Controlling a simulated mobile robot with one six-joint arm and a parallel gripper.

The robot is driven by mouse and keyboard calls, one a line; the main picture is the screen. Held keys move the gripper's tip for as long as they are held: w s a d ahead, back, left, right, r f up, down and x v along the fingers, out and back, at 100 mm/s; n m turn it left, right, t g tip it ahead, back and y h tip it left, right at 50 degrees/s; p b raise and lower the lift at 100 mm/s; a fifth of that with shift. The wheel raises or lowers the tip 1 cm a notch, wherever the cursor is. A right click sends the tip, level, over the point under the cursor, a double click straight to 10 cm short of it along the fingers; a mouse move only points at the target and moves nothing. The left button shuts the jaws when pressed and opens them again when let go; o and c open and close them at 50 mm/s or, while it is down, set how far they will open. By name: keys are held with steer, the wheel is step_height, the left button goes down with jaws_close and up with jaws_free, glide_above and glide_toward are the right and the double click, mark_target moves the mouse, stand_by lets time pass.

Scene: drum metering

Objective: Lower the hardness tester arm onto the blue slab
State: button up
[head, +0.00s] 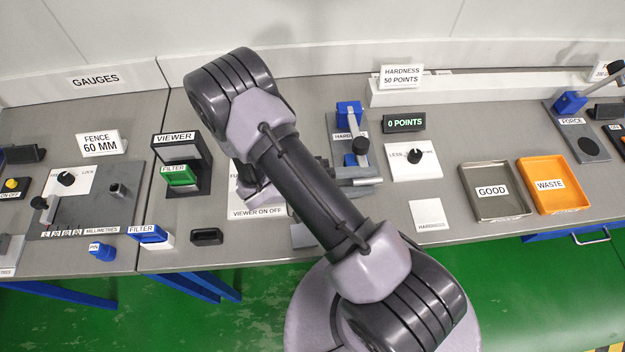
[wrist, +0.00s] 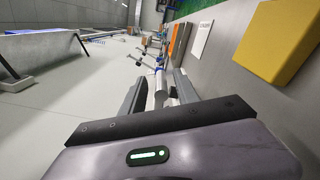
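The hardness tester (head: 349,116) stands at the back middle of the bench in the head view, with a blue upper block, a grey base and a black round knob (head: 361,145). A small blue piece (head: 350,160) shows low at its front; I cannot tell whether it is the blue slab.
The readout (head: 404,122) shows 0 POINTS. A less/more dial (head: 415,156) and a white hardness card (head: 427,214) lie to the right. The good tray (head: 519,209) and orange waste tray (head: 579,199) stand farther right. The viewer (head: 190,150) is left of my arm.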

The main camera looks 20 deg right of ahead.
steer(key=p+v, duration=0.1)
steer(key=v, duration=1.5)
steer(key=shift+s+r+p, duration=0.1)
steer(key=shift+p, duration=0.25)
